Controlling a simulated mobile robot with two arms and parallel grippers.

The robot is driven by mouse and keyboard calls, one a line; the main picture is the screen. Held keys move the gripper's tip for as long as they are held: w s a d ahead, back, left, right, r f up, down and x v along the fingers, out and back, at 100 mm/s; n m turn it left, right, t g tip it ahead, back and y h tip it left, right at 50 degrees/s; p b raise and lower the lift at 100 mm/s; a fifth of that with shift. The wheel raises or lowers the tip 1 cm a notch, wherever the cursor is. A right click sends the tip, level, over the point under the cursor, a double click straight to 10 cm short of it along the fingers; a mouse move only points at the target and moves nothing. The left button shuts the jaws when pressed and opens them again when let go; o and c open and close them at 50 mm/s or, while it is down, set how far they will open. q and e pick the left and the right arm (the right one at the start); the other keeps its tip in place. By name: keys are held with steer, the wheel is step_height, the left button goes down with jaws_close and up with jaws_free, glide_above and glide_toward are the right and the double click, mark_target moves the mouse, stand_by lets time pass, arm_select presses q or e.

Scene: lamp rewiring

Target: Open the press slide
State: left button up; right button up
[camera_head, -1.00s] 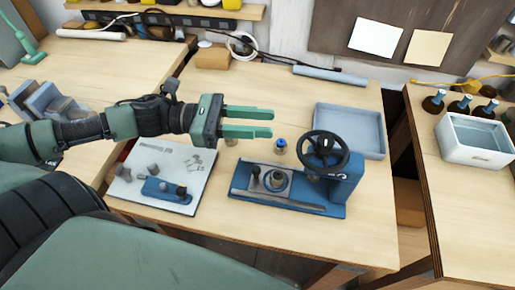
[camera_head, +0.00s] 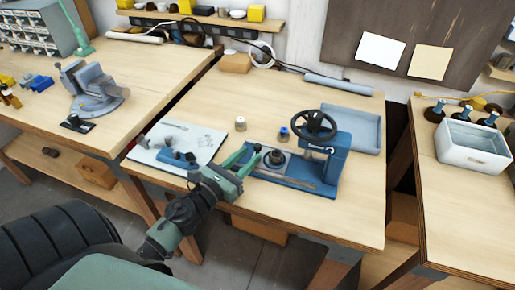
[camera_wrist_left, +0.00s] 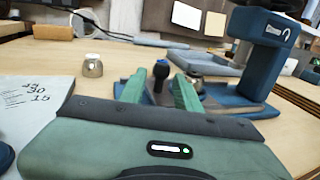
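The press (camera_head: 338,160) is blue, with a black handwheel (camera_head: 315,124) on top, and stands on the middle table. Its slide, a grey plate (camera_head: 285,170) on the base, carries a round dark part (camera_head: 276,157) and a small upright dark knob (camera_head: 257,148) at its left end. My left gripper (camera_head: 244,157) is at the left end of the press, fingers apart. In the left wrist view the knob (camera_wrist_left: 160,76) appears between the two green fingers; I cannot tell whether they touch it. My right gripper is not in view.
A white board (camera_head: 168,140) with small parts lies left of the press. A small metal cup (camera_head: 240,124) and a blue-topped piece (camera_head: 284,134) stand behind the gripper. A grey tray (camera_head: 362,135) lies behind the press. The table's front right is clear.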

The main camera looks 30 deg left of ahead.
mark_target(255, 151)
arm_select(q)
steer(key=w, duration=0.3)
steer(key=w+p, duration=0.1)
steer(key=shift+w+d, duration=0.25)
steer(key=shift+w, duration=0.15)
jaws_close()
stand_by(1.0)
